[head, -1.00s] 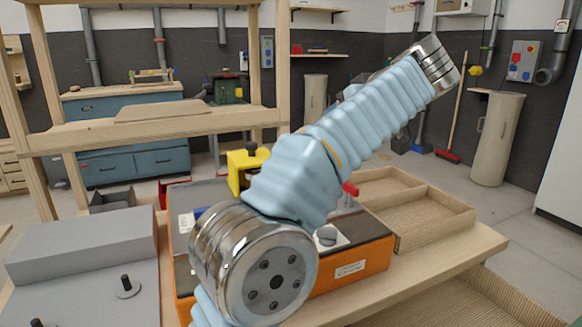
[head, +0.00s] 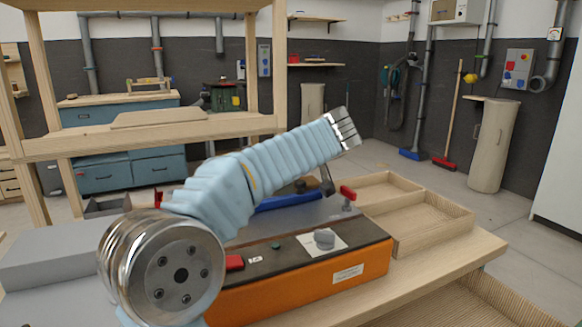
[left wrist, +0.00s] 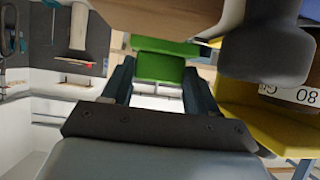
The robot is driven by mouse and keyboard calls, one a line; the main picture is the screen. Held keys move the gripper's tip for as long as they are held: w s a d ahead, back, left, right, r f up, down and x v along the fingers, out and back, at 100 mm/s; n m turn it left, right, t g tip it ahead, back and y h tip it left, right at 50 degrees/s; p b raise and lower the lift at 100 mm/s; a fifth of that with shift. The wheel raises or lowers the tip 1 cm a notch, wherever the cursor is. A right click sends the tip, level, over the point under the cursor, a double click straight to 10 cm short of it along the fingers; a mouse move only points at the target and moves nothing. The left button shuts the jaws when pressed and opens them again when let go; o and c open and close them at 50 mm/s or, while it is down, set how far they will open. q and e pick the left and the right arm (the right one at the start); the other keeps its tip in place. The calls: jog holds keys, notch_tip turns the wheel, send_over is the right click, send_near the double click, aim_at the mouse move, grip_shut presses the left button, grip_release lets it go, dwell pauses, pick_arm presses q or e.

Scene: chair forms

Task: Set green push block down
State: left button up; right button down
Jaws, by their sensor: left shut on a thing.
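The green push block (left wrist: 160,66) shows in the left wrist view between the two dark fingers of my left gripper (left wrist: 160,78). The gripper is shut on it. A second green edge shows just above the block, and I cannot tell if it is the same piece. In the head view my left arm crosses the middle of the picture. Its gripper and the green block cannot be made out there. My right gripper is in neither view.
An orange machine (head: 345,272) with a grey knob (head: 324,239), red switch (head: 234,262) and blue bar (head: 290,202) stands on the bench. A wooden tray (head: 430,222) lies to its right. In the left wrist view a yellow part (left wrist: 245,112) is close at the right.

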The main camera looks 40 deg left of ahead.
pick_arm(q)
jog(key=shift+d+f, duration=0.1)
jog(key=shift+f, duration=0.75)
jog(key=shift+f+b, duration=0.25)
jog(key=shift+b, duration=0.15)
jog(key=o, duration=1)
jog(key=shift+r, duration=0.1)
jog(key=shift+o, duration=0.2)
jog(key=shift+d+r+p, duration=0.1)
jog(key=shift+r+p, duration=0.25)
jog(key=shift+p, duration=0.15)
jog(key=b+v, duration=0.1)
jog(key=v, duration=1)
jog(key=shift+s+d+b, duration=0.2)
jog(key=shift+d+b, duration=0.1)
jog(key=shift+d, duration=0.05)
